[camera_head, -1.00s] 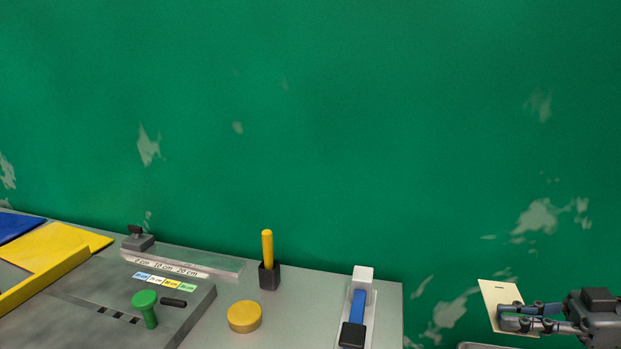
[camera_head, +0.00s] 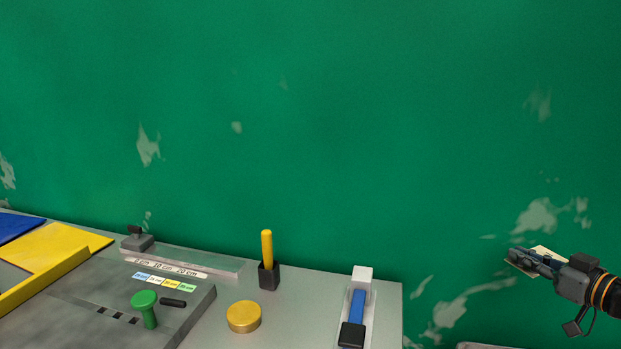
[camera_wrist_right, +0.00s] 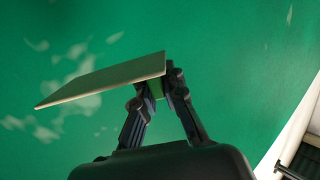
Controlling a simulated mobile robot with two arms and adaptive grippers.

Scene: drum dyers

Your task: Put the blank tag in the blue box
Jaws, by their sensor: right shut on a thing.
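The blank tag is a cream card (camera_head: 545,252), mostly hidden behind my right gripper (camera_head: 519,256) at the right of the head view. The right gripper is shut on the tag and holds it in the air, in front of the green wall and beyond the table's right end. In the right wrist view the tag (camera_wrist_right: 100,80) shows nearly edge-on, between the fingertips (camera_wrist_right: 157,82). No blue box is clearly seen; a flat blue panel (camera_head: 16,225) lies at the far left. My left gripper is not in view.
The grey table (camera_head: 310,320) holds a yellow panel (camera_head: 45,248), a green knob (camera_head: 145,303), a yellow disc (camera_head: 244,316), a yellow stick in a black holder (camera_head: 268,277) and a blue-and-white device (camera_head: 358,300). A pale rim (camera_head: 480,346) shows at the bottom right edge.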

